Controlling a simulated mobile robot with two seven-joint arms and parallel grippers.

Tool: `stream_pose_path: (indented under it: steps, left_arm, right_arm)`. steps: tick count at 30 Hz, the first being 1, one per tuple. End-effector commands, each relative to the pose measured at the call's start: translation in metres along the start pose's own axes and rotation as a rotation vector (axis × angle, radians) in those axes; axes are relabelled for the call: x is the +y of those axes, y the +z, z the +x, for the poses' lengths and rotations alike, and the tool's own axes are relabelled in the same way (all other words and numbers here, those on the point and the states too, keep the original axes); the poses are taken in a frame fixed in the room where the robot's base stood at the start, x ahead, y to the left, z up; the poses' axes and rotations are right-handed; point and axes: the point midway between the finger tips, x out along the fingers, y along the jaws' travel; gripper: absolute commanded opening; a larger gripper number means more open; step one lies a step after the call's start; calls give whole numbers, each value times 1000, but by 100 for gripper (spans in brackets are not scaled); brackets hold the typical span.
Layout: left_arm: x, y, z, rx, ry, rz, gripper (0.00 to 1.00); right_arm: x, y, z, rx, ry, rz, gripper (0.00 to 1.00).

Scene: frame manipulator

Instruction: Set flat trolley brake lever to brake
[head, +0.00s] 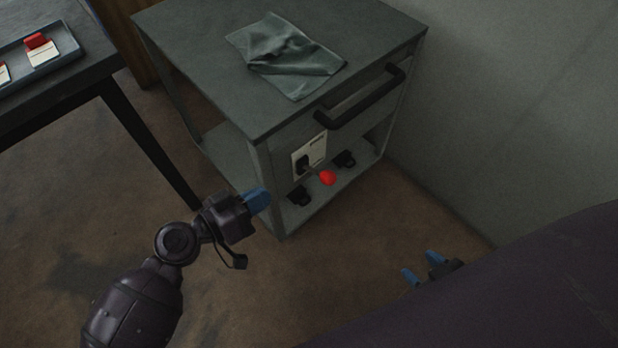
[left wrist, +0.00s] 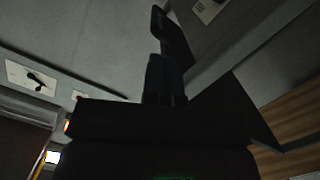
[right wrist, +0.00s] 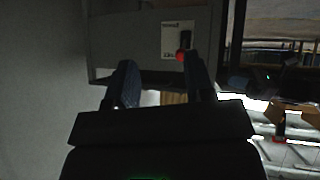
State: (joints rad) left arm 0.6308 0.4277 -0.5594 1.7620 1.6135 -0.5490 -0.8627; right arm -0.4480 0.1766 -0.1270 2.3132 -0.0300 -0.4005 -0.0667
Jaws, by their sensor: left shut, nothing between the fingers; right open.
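The grey trolley (head: 190,35) stands against the wall, with a black handle (head: 362,98) on its near end. Below the handle is a pale plate (head: 317,147) with a black pivot. The brake lever's red knob (head: 327,178) sticks out from it, low and to the right. The knob also shows in the right wrist view (right wrist: 180,56), below the plate (right wrist: 177,38). My left gripper (head: 262,199) is shut and empty, left of the knob and apart from it, by the trolley's near corner post. My right gripper (head: 421,272) is open and empty, lower right of the lever.
A crumpled grey cloth (head: 285,55) lies on the trolley top. A dark table (head: 60,98) with a tray (head: 72,57) of cards stands at the left. A wall (head: 510,110) closes the right side. Brown floor (head: 330,270) is clear in front.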

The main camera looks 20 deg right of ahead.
Motion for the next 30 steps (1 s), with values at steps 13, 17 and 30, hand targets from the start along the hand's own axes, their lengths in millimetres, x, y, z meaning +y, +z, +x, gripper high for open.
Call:
stream_pose_path:
  steps: [13, 17, 30]
  left_arm:
    - [1, -1, 52, 0, 2, 1, 0]
    - [1, -1, 75, 0, 2, 0, 0]
    - [0, 27, 124, -2, 0, -6, 0]
  right_arm:
    - [0, 5, 1, -11, -1, 7, 48]
    - [0, 6, 0, -14, 0, 10, 48]
    - [-3, 7, 0, -13, -1, -3, 48]
